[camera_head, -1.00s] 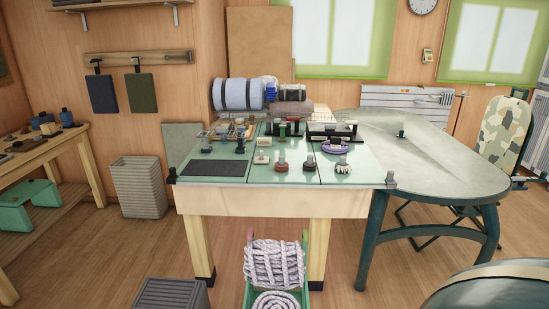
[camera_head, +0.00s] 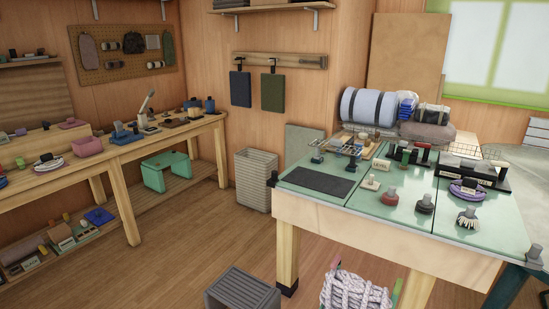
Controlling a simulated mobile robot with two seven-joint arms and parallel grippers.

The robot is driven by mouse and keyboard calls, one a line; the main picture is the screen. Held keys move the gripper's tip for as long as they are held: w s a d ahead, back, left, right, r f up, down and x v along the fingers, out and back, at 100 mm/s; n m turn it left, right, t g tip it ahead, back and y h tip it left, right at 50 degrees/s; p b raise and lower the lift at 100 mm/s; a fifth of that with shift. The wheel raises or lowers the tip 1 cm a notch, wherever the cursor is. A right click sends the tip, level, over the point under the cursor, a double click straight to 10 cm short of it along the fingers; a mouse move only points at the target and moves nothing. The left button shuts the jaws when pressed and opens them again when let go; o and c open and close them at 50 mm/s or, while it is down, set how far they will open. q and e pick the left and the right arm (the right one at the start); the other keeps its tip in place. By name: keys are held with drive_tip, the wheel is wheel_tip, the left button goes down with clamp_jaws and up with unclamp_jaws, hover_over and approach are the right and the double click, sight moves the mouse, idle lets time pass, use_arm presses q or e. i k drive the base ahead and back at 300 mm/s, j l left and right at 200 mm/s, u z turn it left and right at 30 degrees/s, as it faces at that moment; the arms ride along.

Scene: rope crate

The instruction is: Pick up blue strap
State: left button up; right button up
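I cannot tell for certain which item is the blue strap. A bright blue flat item (camera_head: 99,216) lies on the low shelf under the left workbench. A small blue bundle (camera_head: 407,105) sits beside the pale blue roll (camera_head: 368,107) at the back of the green-topped table (camera_head: 358,214). Small blue items (camera_head: 125,136) also stand on the left workbench (camera_head: 128,154). All are too small to identify.
A ribbed grey bin (camera_head: 256,181) stands between the workbench and table. A dark grey crate (camera_head: 242,292) and a rope coil (camera_head: 355,292) in a crate are at the front. A green box (camera_head: 166,172) sits on the low shelf. The wooden floor (camera_head: 185,245) between them is clear.

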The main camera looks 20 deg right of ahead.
sight(467, 218)
drive_tip(key=l+u, duration=0.15)
drive_tip(key=l, duration=0.4)
drive_tip(key=k+l+u, duration=0.15)
drive_tip(key=l, duration=0.35)
drive_tip(key=k+l, duration=0.1)
drive_tip(key=l, duration=0.35)
drive_tip(key=k+l, duration=0.1)
drive_tip(key=l, duration=0.35)
drive_tip(key=l+u, duration=0.1)
drive_tip(key=l, duration=0.35)
drive_tip(key=k+l, duration=0.15)
drive_tip(key=l, duration=0.25)
drive_tip(key=k+l, duration=0.15)
drive_tip(key=l, duration=0.3)
drive_tip(key=i+u, duration=0.05)
